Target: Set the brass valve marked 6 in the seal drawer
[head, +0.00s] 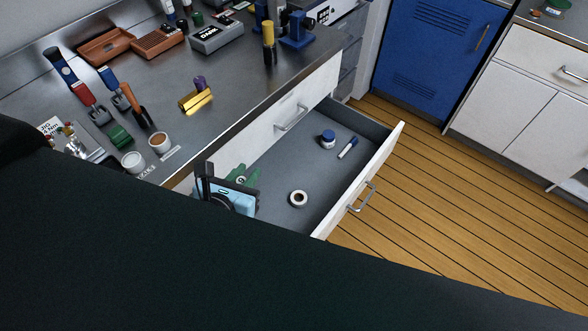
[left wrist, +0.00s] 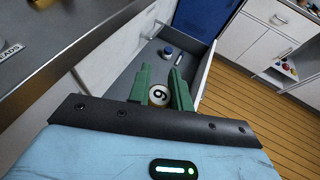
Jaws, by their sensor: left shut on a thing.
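My left gripper (head: 240,175), with green fingers, is over the near-left end of the open drawer (head: 385,170). The left wrist view shows its fingers (left wrist: 164,84) shut on a round brass valve (left wrist: 159,96). The valve's pale face carries a dark numeral that reads like a 9 or an upside-down 6. The valve's lower part is hidden by the gripper. I cannot tell whether it touches the drawer floor. In the head view only a small pale part of it shows between the fingers. My right gripper is not in view.
On the bench (head: 235,110) stand a brass piece with a purple knob (head: 197,97), cups, tools and trays. Wooden floor lies to the right.

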